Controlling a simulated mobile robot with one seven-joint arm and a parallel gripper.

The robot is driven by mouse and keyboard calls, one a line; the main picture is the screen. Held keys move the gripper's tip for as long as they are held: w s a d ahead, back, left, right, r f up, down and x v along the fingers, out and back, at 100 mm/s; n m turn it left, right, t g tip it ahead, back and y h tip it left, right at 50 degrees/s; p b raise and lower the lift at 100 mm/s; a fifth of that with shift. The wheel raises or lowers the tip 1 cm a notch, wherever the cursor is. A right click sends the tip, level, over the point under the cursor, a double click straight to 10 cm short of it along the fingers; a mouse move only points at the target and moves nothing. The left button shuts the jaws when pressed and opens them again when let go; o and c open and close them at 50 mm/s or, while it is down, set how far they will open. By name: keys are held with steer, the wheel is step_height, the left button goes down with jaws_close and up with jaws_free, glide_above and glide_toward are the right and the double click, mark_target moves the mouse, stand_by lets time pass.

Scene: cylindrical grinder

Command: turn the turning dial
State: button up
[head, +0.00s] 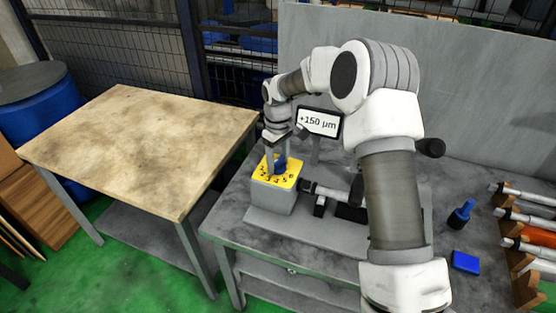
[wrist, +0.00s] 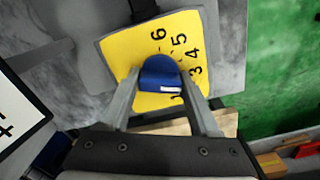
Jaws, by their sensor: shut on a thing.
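The turning dial is a blue knob (wrist: 160,76) on a yellow plate (wrist: 115,50) marked with black numbers. In the wrist view the numbers 3 to 6 are readable, and others are partly hidden by the knob and a finger. In the head view the knob (head: 281,163) stands on top of the yellow plate (head: 263,177) of a grey box. My gripper (wrist: 162,92) is shut on the knob, one finger on each side. In the head view my gripper (head: 278,158) comes down onto it from above. A white display (head: 320,122) behind it reads +150 µm.
A blue block (head: 465,262), a blue-capped part (head: 461,214) and a rack of cylindrical parts (head: 525,225) are further right. A bare wooden table (head: 140,145) stands left.

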mark_target(278, 159)
steer(key=shift+r+n, duration=0.1)
steer(key=shift+n, duration=0.4)
steer(key=o, duration=1.3)
steer(key=shift+r+p, duration=0.3)
steer(key=shift+r, duration=8.35)
